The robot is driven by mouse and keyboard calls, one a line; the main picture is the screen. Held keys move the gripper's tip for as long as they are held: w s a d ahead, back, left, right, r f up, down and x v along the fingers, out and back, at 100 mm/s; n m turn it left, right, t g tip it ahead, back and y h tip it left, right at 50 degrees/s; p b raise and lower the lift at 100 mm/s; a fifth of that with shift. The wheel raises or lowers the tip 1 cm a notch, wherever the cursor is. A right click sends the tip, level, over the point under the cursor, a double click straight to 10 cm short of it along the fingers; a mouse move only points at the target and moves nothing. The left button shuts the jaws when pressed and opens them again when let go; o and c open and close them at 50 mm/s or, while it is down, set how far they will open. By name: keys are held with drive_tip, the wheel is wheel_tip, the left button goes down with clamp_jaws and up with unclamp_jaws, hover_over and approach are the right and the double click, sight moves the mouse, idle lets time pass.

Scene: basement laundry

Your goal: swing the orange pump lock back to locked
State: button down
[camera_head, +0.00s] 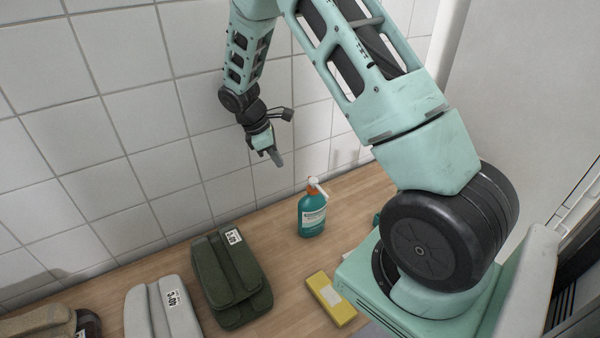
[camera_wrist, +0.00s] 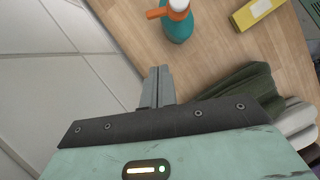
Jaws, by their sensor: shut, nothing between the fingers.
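A teal pump bottle (camera_head: 312,215) with a pale label stands upright on the wooden counter. Its orange collar or lock (camera_head: 312,187) and white pump head (camera_head: 318,184) are at the top. In the wrist view, the bottle (camera_wrist: 178,26) is at the top, with the orange part (camera_wrist: 157,13) sticking out to the left and a white piece (camera_wrist: 178,5) above. I cannot tell the lock's exact position. My gripper (camera_head: 276,158) is shut and empty, above and to the left of the bottle, near the tiled wall. Its closed fingers (camera_wrist: 159,76) are apart from the bottle.
A yellow block with a pale label (camera_head: 331,298) lies right of the bottle's front. A folded dark green cloth (camera_head: 230,278), a folded grey cloth (camera_head: 162,308) and brown items (camera_head: 40,322) lie to the left. The tiled wall (camera_head: 130,110) is close behind. Counter around the bottle is clear.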

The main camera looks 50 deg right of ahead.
drive_tip(key=s+d+f+p, duration=0.3)
drive_tip(key=s+d+f, duration=0.1)
drive_tip(key=d+f, duration=0.1)
drive_tip(key=shift+d+f, duration=0.15)
drive_tip(key=shift+f, duration=0.6)
drive_tip(key=shift+s+d+m, duration=0.1)
drive_tip(key=shift+d+m, duration=0.25)
drive_tip(key=shift+m, duration=0.35)
drive_tip(key=s+d+m+y, duration=0.1)
drive_tip(key=m, duration=0.2)
drive_tip(key=s+d+m+g+y+b, duration=0.1)
drive_tip(key=m, duration=0.3)
drive_tip(key=d+m+y+b, duration=0.1)
drive_tip(key=m+y, duration=0.1)
drive_tip(key=m, duration=0.2)
drive_tip(key=shift+s+d+g, duration=0.3)
drive_tip(key=shift+s, duration=0.1)
drive_tip(key=shift+a, duration=0.15)
drive_tip(key=shift+a, duration=0.65)
